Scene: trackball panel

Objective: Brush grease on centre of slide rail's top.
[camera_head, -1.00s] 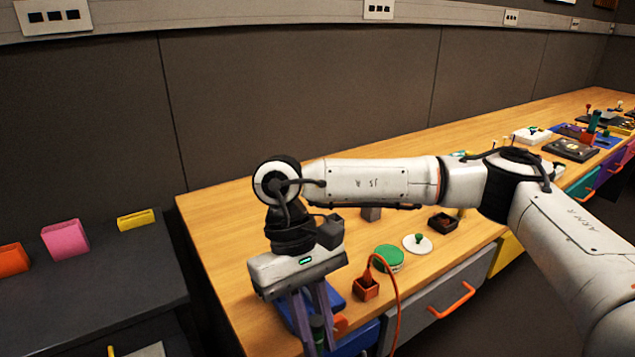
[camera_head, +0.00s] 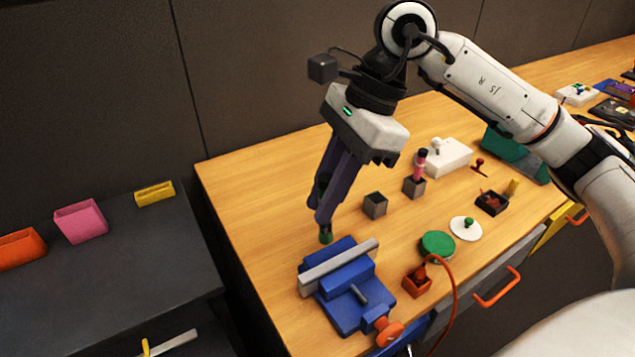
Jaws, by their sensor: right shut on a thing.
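The slide rail (camera_head: 325,273), a light grey bar, lies across the top of a blue vise (camera_head: 344,308) near the table's front left. My right gripper (camera_head: 324,208), with dark purple fingers, points down behind the vise. The brush end appears just beyond the rail's far side, left of the rail's middle in the picture. I see a gap between them, but its depth is unclear. My left gripper is not in view.
Grey holders (camera_head: 375,206) stand behind. The table's left part is clear. A dark shelf (camera_head: 120,245) stands left.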

